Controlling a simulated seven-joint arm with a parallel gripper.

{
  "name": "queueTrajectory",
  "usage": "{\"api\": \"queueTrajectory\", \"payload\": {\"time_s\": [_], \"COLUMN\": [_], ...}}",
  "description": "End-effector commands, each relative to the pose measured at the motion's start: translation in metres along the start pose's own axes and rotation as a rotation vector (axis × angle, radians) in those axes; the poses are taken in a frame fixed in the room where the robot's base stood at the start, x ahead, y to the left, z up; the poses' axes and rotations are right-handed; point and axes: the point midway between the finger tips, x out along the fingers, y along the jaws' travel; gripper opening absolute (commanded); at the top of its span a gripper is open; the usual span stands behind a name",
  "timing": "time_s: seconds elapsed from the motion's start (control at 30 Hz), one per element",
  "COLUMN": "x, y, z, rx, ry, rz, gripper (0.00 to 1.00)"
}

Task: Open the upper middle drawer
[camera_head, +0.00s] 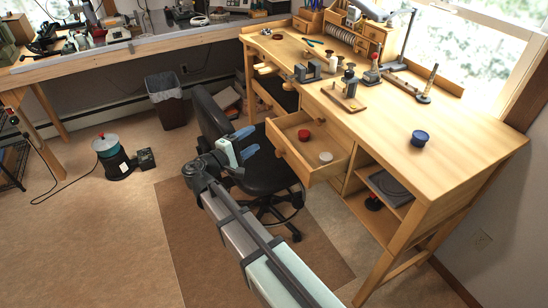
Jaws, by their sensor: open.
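A wooden desk (455,135) has a drawer (318,168) in its middle that stands pulled well out. Its front faces left and carries round wooden knobs. A red round item (304,134) and a pale round item (326,157) lie inside it. I cannot tell for sure that this is the upper middle drawer. My gripper (248,142), with blue fingers, is open and empty. In the picture it is left of the drawer front and in front of the black chair; a gap shows between the fingers and the knobs.
A black swivel chair (211,121) stands behind my gripper, close to the desk. Vises and tools crowd the desk's back; a blue cup (419,138) is on its right part. An open shelf (371,217) is below right.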

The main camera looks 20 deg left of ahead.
Motion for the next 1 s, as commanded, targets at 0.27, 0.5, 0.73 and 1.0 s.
{"api": "queueTrajectory", "payload": {"time_s": [0.27,0.5,0.73,1.0], "x": [-0.021,-0.02,-0.02,-0.017], "y": [-0.019,-0.075,-0.129,-0.151], "z": [-0.001,-0.015,-0.027,-0.031], "rx": [0.228,0.225,0.226,0.229], "ry": [0.058,0.056,0.055,0.054], "rz": [0.006,0.005,0.006,0.007], "gripper": [0.61,0.61,0.61,0.61]}}
